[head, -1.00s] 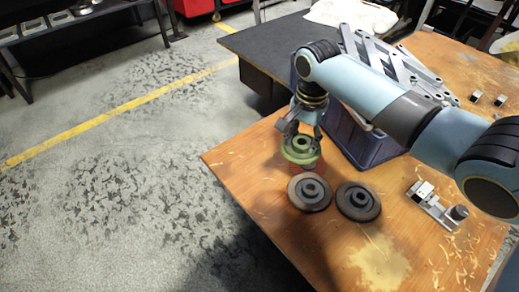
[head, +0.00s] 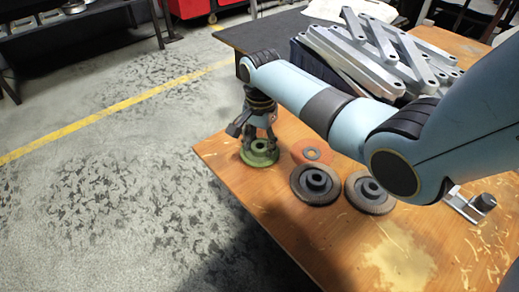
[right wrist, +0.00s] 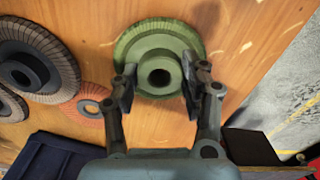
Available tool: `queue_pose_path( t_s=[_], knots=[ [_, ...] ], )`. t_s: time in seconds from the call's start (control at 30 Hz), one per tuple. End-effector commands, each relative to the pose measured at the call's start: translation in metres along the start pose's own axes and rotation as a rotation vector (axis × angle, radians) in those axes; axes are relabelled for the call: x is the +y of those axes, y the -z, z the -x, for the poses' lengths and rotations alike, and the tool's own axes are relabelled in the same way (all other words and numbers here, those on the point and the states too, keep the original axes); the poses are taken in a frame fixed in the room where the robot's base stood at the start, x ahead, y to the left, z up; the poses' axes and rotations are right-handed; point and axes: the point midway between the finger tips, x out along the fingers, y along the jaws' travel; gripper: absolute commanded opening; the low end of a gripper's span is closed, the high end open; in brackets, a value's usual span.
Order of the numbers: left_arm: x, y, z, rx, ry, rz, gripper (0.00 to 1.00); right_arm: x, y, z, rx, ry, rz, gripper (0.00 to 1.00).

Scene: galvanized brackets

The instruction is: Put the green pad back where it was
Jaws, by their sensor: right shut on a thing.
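The green pad (head: 260,156) is a round disc with a raised hub and a centre hole, at the left corner of the wooden table in the head view. My right gripper (head: 259,140) points down over it and is shut on its hub. In the right wrist view, the fingers of the right gripper (right wrist: 158,88) sit on either side of the hub of the green pad (right wrist: 160,45). I cannot tell whether the pad touches the wood. An orange disc (head: 312,144) lies flat beside it. My left gripper is not in view.
Two dark grey flap discs (head: 314,185) (head: 369,192) lie in front of the orange disc. A dark blue crate (head: 306,60) full of galvanized brackets (head: 366,45) stands behind my arm. A metal fixture (head: 470,204) is at right. The table's front middle is clear apart from shavings.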

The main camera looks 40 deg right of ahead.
Motion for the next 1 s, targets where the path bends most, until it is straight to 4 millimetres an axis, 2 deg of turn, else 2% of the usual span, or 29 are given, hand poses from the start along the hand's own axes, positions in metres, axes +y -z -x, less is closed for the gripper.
queue_pose_path(
  t_s=[0.07,0.47,0.5,0.63,0.9,1.0],
  knots=[
    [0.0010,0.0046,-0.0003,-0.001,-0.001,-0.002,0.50,0.0001,0.0000,-0.0071,0.000,-0.001,0.000,0.14],
    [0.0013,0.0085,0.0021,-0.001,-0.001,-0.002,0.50,-0.0004,0.0003,-0.0092,0.000,0.001,0.000,0.14],
    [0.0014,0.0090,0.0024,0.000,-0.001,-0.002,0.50,-0.0004,0.0003,-0.0087,0.001,0.002,0.000,0.50],
    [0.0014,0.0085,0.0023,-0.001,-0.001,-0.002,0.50,-0.0003,0.0003,-0.0087,0.000,0.002,0.000,0.67],
    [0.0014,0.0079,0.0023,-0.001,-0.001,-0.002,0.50,-0.0003,0.0003,-0.0080,0.000,0.002,0.000,0.68],
    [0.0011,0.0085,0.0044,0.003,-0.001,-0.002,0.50,-0.0006,0.0004,-0.0016,0.001,0.003,0.000,0.68]
  ],
)
